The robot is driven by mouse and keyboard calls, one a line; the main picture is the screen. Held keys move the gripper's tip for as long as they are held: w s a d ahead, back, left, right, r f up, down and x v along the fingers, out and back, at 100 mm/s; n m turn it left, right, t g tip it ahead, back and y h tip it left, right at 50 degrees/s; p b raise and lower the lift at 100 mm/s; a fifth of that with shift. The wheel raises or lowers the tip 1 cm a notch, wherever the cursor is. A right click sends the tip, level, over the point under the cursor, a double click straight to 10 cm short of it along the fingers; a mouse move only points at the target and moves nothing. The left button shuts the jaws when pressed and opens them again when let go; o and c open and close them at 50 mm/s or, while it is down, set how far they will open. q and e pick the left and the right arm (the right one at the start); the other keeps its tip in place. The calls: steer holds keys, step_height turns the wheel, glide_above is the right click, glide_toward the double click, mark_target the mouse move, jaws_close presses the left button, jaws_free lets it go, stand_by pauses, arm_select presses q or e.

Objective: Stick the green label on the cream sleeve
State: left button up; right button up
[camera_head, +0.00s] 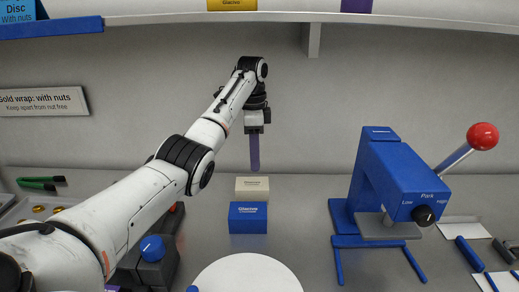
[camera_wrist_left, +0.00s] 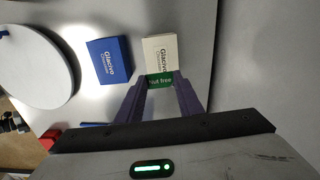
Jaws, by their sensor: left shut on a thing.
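The cream sleeve (camera_head: 252,184) stands on the counter behind a blue box; it also shows in the left wrist view (camera_wrist_left: 160,53) with "Glacivo" on it. The green label (camera_wrist_left: 160,80), reading "Nut free", sits between the fingertips of my left gripper (camera_wrist_left: 161,78). My left gripper also shows in the head view (camera_head: 255,167), pointing down just above and behind the sleeve, shut on the label. In the wrist view the label overlaps the sleeve's near edge; I cannot tell whether they touch. The label is not visible in the head view. My right gripper is not in view.
The blue box (camera_head: 248,218) stands close in front of the sleeve. A white round plate (camera_head: 246,277) lies nearer. A blue press (camera_head: 390,180) with a red-knobbed lever stands to the right. A shelf (camera_head: 300,16) runs overhead. Some counter is clear between sleeve and press.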

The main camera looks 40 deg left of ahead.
arm_select(q)
steer(key=shift+a, duration=0.55)
steer(key=shift+s+f, duration=0.2)
steer(key=shift+f, duration=0.5)
steer(key=shift+w+f, duration=0.1)
steer(key=shift+f, duration=2.2)
steer(key=o, duration=0.8)
steer(key=shift+c, duration=0.2)
steer(key=shift+r, duration=0.1)
step_height(320, 180, up, 10)
steer(key=shift+r, duration=0.1)
